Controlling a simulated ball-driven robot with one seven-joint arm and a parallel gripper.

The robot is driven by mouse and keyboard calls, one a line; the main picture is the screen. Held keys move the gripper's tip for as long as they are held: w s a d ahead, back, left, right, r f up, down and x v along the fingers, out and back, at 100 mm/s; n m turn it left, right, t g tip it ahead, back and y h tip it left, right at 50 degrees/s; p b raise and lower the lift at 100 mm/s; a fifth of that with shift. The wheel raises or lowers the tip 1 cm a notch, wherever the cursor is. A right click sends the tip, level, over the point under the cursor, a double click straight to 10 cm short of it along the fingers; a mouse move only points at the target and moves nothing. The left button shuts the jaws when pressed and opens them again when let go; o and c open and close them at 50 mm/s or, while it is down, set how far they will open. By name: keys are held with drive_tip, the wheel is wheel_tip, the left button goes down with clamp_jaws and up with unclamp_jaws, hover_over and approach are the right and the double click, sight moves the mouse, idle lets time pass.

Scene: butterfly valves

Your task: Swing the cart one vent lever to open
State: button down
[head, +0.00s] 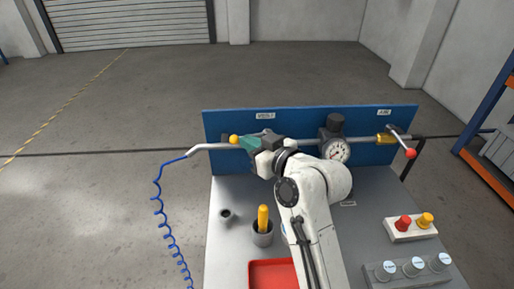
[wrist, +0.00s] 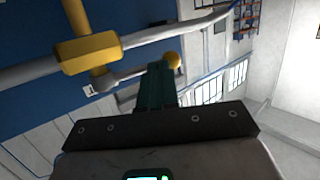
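The left valve on the cart's blue panel has a lever ending in a yellow ball knob (head: 234,139). In the wrist view, its brass valve body (wrist: 85,54) sits on the grey pipe. The grey lever (wrist: 122,76) runs from it to the yellow knob (wrist: 172,60). My gripper (head: 248,141) is at this lever, its teal fingers beside the knob. In the wrist view the gripper's fingers (wrist: 157,82) are together and overlap the lever near the knob. Whether they touch it is unclear. In the head view my gripper hides the valve body and most of the lever.
A second lever with a red knob (head: 411,154) is at the panel's right. A gauge (head: 335,152) is between the valves. On the cart top are a grey cup (head: 263,238) with a yellow-handled item, a red tray (head: 268,272) and a button box (head: 410,231). A blue coiled hose (head: 157,205) hangs left.

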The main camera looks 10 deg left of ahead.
drive_tip(key=shift+w+a+b, duration=0.4)
drive_tip(key=shift+a, duration=0.2)
drive_tip(key=shift+w+a, duration=0.1)
idle(0.4)
